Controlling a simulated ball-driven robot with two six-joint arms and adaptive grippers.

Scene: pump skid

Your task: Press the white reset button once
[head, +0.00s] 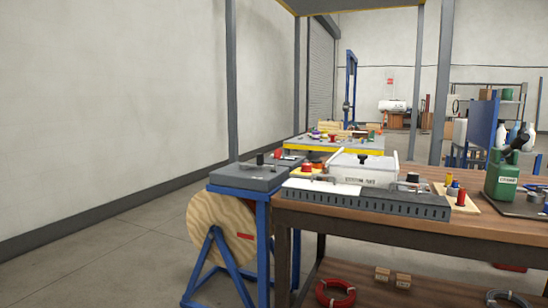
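I cannot make out a white reset button in the head view. On the wooden workbench (430,228), a white box (362,171) with dark lettering and a black knob stands behind a long grey slotted unit (370,200). A flat white plate (308,187) lies at the left end of that unit. A small red cylinder (461,197) stands by its right end. Neither of my grippers shows in this view.
A green can (502,176) stands on the bench's right side. A blue stand (262,205) with a grey top and a wooden reel (213,232) are left of the bench. Red coiled hose (336,293) lies on the lower shelf. The floor at left is clear.

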